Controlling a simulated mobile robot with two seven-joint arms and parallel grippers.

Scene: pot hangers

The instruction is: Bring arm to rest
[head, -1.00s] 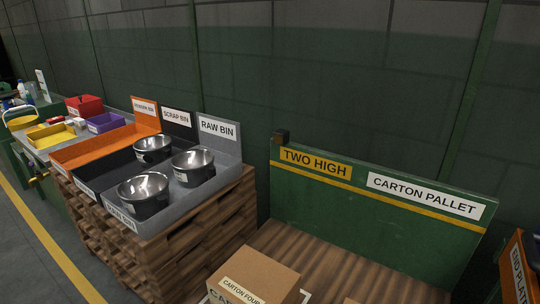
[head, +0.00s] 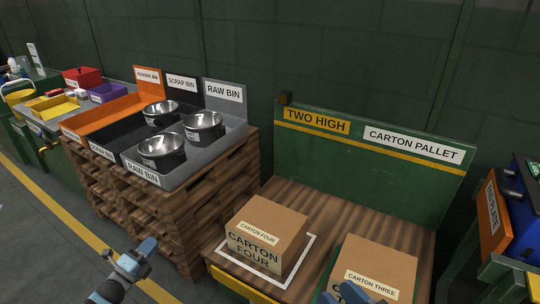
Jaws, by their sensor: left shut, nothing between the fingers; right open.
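My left gripper (head: 149,244) shows low on the left in the head view. It is shut and empty, over the floor in front of the wooden pallet stack. My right gripper (head: 345,292) is partly in view at the bottom edge, with blue fingers in front of carton three (head: 372,268). It is open, and I cannot tell whether it touches the carton. Carton four (head: 267,237) sits inside a white outline on the carton pallet (head: 312,203), to the left of carton three.
The green carton pallet backboard (head: 367,160) rises behind the cartons. An orange end plate sign (head: 491,216) and blue container are at right. The left floor is clear.

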